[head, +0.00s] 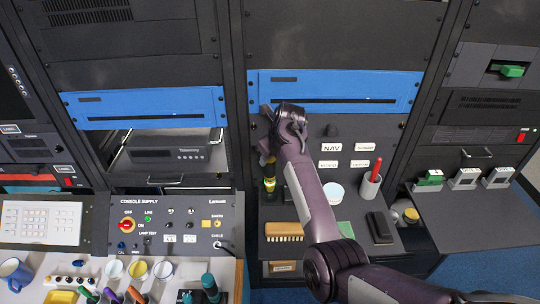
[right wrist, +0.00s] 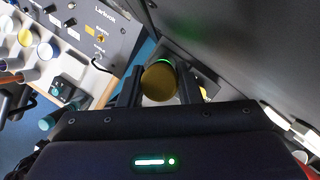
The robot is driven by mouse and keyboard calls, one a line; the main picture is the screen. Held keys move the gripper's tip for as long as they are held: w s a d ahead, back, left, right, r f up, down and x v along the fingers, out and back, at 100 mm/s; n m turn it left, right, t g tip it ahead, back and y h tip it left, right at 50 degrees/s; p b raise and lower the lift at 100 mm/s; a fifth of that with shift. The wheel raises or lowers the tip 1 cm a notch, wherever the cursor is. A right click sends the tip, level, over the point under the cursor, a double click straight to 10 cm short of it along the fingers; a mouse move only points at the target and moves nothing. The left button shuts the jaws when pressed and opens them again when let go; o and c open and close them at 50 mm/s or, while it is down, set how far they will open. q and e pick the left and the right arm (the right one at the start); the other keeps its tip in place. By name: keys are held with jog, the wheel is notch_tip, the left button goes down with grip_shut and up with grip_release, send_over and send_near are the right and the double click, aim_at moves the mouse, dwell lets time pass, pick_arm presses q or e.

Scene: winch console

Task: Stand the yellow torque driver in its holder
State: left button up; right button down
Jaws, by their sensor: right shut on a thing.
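My right gripper (head: 268,148) reaches down in front of the right-hand console. It is shut on the yellow torque driver (head: 269,184), which hangs roughly upright below the fingers. In the right wrist view, the driver's round, dull yellow end with a green ring (right wrist: 159,82) shows between the two fingers (right wrist: 158,88). Its lower end is not clear against the console. I cannot tell which thing is its holder. A teal-handled tool (head: 210,287) stands at the bottom of the head view, by a dark block. My left gripper is not in view.
Below the gripper, a shelf carries a wooden brush (head: 284,231), a white round lid (head: 334,192), a grey cup with a red-handled tool (head: 371,182) and a black block (head: 380,228). A bench (head: 165,290) with cups and coloured handles lies at lower left.

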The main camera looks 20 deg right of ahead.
jog(key=c, duration=1)
grip_release()
jog(key=shift+o, duration=0.2)
